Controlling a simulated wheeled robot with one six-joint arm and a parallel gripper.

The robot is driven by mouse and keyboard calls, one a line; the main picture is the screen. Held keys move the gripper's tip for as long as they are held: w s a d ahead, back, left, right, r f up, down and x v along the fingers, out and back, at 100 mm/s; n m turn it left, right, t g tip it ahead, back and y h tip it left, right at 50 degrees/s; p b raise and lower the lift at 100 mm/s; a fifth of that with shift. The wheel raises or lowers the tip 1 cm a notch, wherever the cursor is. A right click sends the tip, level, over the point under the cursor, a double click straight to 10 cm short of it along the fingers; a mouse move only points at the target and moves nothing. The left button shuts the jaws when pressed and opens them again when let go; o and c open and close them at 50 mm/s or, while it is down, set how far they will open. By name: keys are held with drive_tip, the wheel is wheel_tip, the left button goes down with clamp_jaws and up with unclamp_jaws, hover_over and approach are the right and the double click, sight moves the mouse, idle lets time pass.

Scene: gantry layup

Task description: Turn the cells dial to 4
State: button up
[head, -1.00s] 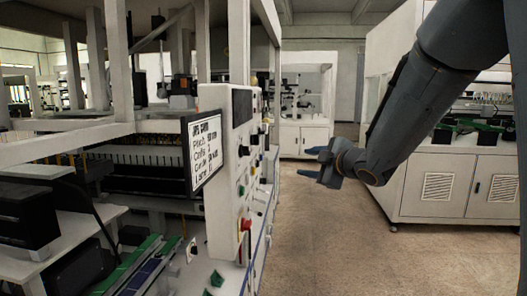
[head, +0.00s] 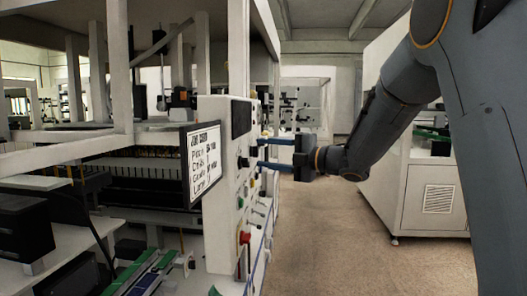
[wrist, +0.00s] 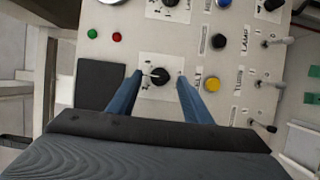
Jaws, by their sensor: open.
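A black dial (wrist: 160,75) with a white pointer mark sits on a pale square plate on the panel in the wrist view. Its pointer is toward the left of that picture. The lettering beside it is partly covered by a finger, so I cannot read its name or number surely. My gripper (wrist: 159,82) is open, with one blue finger on each side of this dial; I cannot tell whether they touch it. In the head view my gripper (head: 261,153) reaches left to the white control panel (head: 216,232), near a black knob (head: 243,162).
Another black dial (wrist: 168,3) is at the top of the wrist view. A written sign (head: 204,163) hangs on the panel's left. The floor (head: 330,240) is clear.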

drive_tip(key=shift+w+a, duration=0.3)
drive_tip(key=shift+a, duration=0.15)
drive_tip(key=shift+c, duration=0.2)
drive_tip(key=c, duration=1)
